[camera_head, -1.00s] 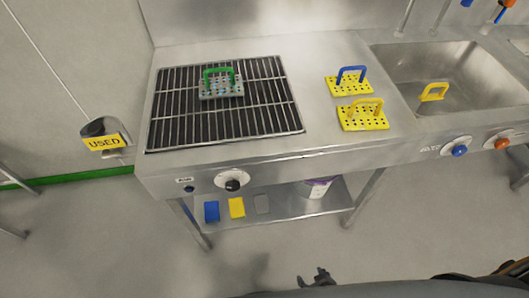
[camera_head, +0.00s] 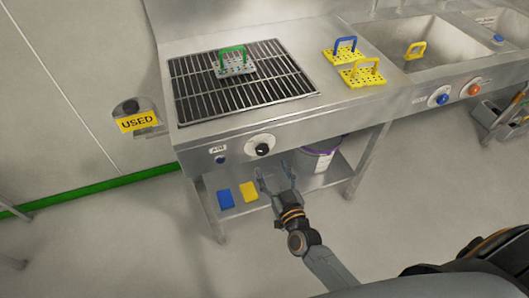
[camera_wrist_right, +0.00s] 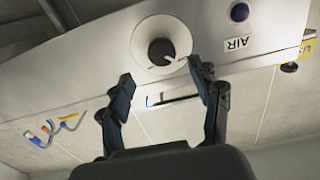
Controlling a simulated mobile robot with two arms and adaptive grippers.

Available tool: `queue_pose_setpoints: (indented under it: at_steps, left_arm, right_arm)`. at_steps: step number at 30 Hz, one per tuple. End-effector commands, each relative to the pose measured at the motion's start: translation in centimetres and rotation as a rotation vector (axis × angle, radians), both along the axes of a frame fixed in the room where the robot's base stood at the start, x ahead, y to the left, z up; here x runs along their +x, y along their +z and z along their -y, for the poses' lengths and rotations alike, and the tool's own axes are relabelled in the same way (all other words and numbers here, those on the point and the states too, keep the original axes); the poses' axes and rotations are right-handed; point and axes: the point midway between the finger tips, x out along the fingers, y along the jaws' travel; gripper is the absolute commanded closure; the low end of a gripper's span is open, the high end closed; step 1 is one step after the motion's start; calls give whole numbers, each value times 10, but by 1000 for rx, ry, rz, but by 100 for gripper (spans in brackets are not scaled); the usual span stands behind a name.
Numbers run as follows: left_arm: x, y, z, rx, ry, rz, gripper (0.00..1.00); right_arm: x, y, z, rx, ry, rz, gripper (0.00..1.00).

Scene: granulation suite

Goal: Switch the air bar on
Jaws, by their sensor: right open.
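The air control is a black knob (camera_head: 262,149) on a pale round plate, on the front panel of the steel bench below the grate. My left gripper is out of view.
A slatted grate (camera_head: 190,100) holds a green-handled perforated block (camera_head: 235,68). Yellow blocks (camera_head: 362,76) stand right of it. The sink (camera_head: 440,45) has blue and orange knobs below. A USED holder (camera_head: 138,121) is at left; a bucket (camera_head: 318,160) stands on the lower shelf.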

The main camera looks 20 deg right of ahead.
Motion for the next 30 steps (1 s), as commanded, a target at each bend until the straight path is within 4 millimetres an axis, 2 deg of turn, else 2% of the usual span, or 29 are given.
queue_pose_setpoints:
  at_steps: [3, 10, 15, 24, 30]
  left_arm:
    - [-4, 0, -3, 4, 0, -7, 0]
    - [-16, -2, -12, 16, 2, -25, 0]
    - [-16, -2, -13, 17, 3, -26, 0]
    - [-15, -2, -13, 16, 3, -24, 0]
    - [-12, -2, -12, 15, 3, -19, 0]
  right_arm:
    - [27, 1, -1, -1, 1, 1, 36]
    - [62, -1, -3, 0, 2, 0, 36]
    - [72, -1, -3, 1, 1, -2, 36]
    - [74, -1, -3, 0, 1, -3, 36]
    - [74, -1, -3, 0, 1, -3, 77]
